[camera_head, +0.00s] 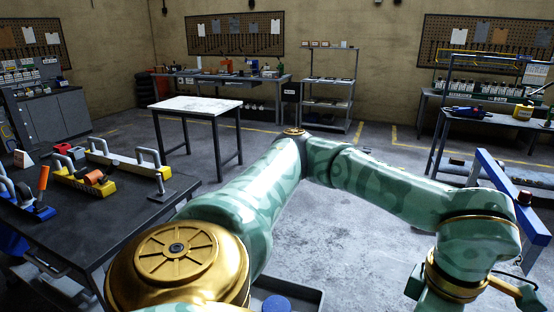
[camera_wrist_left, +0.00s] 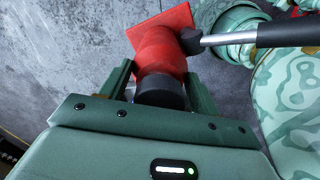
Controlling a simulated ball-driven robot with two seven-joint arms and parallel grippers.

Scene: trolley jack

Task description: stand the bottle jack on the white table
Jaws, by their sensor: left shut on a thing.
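The bottle jack (camera_wrist_left: 162,50) is red with a flat square base, a black collar and a handle with a silver shaft and black grip. It shows in the left wrist view. My left gripper (camera_wrist_left: 161,80) is shut on its body near the black collar, with a finger on each side. The base points away from the gripper, over grey floor. The white table (camera_head: 196,105) stands in the middle distance of the head view, left of centre, and its top looks bare. Neither gripper shows in the head view.
A dark workbench (camera_head: 110,205) with tools stands at the left front. A blue beam (camera_head: 512,197) is at the right. Benches and a shelf rack (camera_head: 328,95) line the back wall. Open concrete floor lies between my arm and the white table.

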